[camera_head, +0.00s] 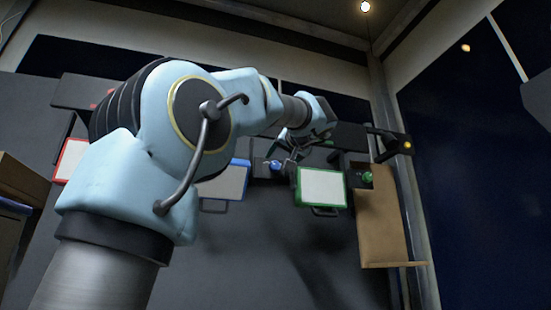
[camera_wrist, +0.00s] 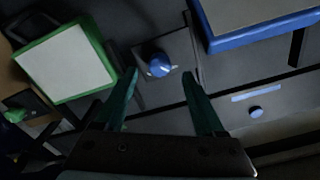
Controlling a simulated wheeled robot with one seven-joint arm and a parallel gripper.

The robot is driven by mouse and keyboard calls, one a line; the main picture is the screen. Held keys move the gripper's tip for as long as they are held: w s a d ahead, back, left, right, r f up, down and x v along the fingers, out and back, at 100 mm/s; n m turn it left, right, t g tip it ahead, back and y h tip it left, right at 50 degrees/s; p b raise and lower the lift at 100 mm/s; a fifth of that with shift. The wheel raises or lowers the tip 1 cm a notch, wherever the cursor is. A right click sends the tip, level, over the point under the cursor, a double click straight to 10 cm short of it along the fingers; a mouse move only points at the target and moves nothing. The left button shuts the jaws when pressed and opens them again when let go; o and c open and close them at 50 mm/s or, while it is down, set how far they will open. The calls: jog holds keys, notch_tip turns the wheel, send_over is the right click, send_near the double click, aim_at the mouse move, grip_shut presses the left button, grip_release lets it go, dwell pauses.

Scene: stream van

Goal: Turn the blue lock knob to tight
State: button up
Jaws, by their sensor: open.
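The blue lock knob (camera_wrist: 159,64) is a small round blue knob on a dark mounting plate in the wrist view. It also shows in the head view (camera_head: 275,167), partly behind my gripper. My gripper (camera_wrist: 161,73) is open, with one dark green finger on each side of the knob in the picture. I see no contact between the fingers and the knob. In the head view my gripper (camera_head: 290,150) is at the wall beside the knob. Any marking for tight is not readable.
A green-framed panel (camera_head: 321,187) and a green knob (camera_head: 368,177) are right of the blue knob. A blue-framed panel (camera_head: 223,181) is left, and a red-framed panel (camera_head: 68,159) farther left. A brown board (camera_head: 382,220) hangs at the right.

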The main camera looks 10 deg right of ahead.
aim_at(276, 165)
jog(key=w+p, duration=0.1)
jog(key=w, duration=0.2)
jog(key=shift+w+a+r+p, duration=0.1)
jog(key=shift+w+a+p, duration=0.1)
jog(key=shift+w+p, duration=0.15)
jog(key=shift+w, duration=0.35)
jog(key=shift+c, duration=0.2)
grip_shut()
